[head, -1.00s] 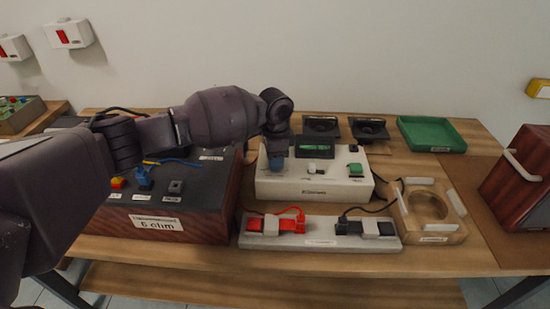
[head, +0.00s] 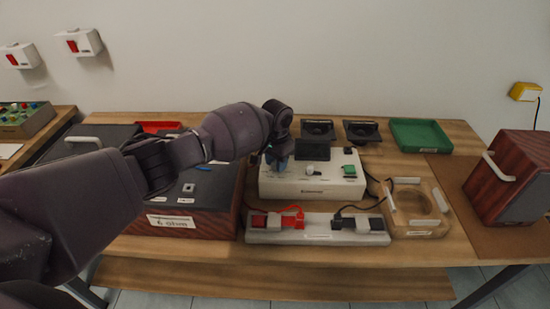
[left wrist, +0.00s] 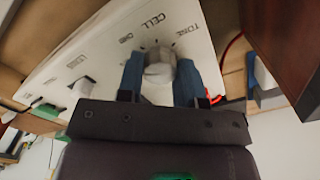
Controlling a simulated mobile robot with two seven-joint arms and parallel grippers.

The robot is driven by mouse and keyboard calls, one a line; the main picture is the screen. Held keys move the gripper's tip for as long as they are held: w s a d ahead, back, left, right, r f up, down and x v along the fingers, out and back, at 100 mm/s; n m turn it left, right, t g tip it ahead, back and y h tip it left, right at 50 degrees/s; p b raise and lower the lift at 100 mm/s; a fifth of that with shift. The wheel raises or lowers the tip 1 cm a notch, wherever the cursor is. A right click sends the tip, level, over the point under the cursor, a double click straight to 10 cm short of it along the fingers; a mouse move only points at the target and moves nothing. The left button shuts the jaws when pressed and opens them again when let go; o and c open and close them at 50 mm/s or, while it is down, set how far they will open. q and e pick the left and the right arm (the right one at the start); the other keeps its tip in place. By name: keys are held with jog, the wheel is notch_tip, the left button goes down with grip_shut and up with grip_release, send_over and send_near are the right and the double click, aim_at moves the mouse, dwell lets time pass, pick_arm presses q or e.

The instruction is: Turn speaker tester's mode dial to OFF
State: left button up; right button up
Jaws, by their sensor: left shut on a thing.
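The speaker tester is a white box (head: 308,190) in the middle of the bench in the head view. It has a dark display, a white knob and a green button on top. My left gripper (head: 277,160) is over the tester's left end, pointing down. In the left wrist view, its blue fingers (left wrist: 161,80) are shut on the pale mode dial (left wrist: 159,64), one on each side. Labels reading CELL and TONE and tick marks are printed by the dial. Its pointer direction is unclear. In the head view the gripper hides the dial. My right gripper is out of view.
A strip with red and black clips (head: 318,229) lies in front of the tester. A dark box labelled 6 ohm (head: 181,221) stands left. A wooden ring fixture (head: 416,210), a green tray (head: 420,136) and a red-brown cabinet (head: 517,178) are right. Two black speakers (head: 318,130) sit behind.

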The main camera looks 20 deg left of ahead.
pick_arm(q)
jog(key=shift+r+n+p, duration=0.15)
jog(key=shift+n+p, duration=0.2)
jog(key=shift+n, duration=0.55)
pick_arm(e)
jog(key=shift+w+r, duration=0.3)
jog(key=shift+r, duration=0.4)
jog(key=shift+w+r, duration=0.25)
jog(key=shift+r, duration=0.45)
pick_arm(q)
jog(key=o, duration=0.9)
jog(key=shift+p, duration=0.3)
notch_tip(320, 180, up, 11)
jog(key=shift+f+p, duration=0.2)
jog(key=shift+p, duration=0.65)
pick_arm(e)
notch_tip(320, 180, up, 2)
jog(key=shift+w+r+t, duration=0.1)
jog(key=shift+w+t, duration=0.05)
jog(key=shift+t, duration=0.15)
